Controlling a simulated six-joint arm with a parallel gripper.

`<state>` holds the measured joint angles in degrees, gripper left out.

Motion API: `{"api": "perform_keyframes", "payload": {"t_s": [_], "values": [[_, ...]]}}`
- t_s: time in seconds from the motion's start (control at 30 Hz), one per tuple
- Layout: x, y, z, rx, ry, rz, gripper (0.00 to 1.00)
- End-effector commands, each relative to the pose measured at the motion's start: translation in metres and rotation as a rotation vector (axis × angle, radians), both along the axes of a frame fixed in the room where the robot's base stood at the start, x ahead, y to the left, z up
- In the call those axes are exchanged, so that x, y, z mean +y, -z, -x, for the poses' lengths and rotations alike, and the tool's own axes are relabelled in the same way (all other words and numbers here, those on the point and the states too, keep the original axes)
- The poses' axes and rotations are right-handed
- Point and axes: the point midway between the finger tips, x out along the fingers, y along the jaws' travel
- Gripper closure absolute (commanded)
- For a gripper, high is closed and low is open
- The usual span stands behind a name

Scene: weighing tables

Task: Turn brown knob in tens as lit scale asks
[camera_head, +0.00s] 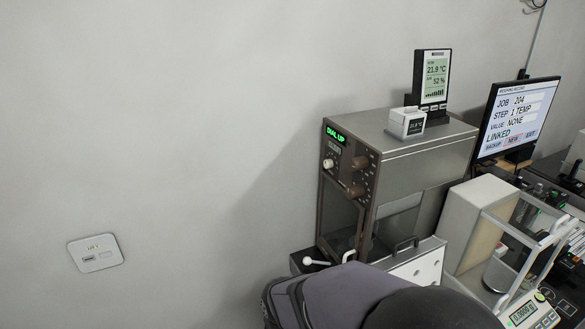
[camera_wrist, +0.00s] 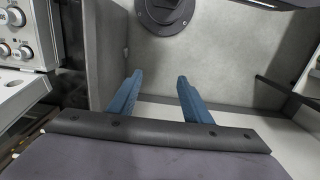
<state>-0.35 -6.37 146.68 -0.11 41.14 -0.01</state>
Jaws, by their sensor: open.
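The lit scale (camera_head: 424,140) is a metal-cased balance with a brown front panel, right of centre in the head view. Its green display (camera_head: 335,135) reads "DIAL UP". An upper brown knob (camera_head: 361,162) and a lower brown knob (camera_head: 355,191) stick out from the panel, with a pale knob (camera_head: 328,163) at its left. Their dial marks are too small to read. My gripper (camera_wrist: 160,76) shows in the wrist view with two blue fingers apart and nothing between them. In the head view my grey arm covers the bottom centre and my fingers are hidden.
A climate display (camera_head: 432,77) and small white box (camera_head: 407,122) stand on the scale. A monitor (camera_head: 516,117) and a glass-sided balance (camera_head: 480,220) are at right. The wrist view shows a pale knobbed panel (camera_wrist: 40,65) at upper left.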

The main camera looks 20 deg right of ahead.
Motion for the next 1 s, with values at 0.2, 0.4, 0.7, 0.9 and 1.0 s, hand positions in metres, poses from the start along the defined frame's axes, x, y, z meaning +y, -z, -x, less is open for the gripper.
{"api": "perform_keyframes", "payload": {"t_s": [0.2,0.4,0.7,0.9,1.0], "values": [[0.003,0.037,0.025,0.159,-0.014,0.002,0.55],[-0.006,0.071,-0.008,0.236,-0.094,0.047,0.55],[-0.096,0.088,-0.126,0.337,-0.559,0.399,0.55],[-0.17,0.02,-0.22,0.44,-0.847,0.773,0.55],[-0.198,-0.046,-0.261,0.505,-0.923,0.984,0.55]]}}
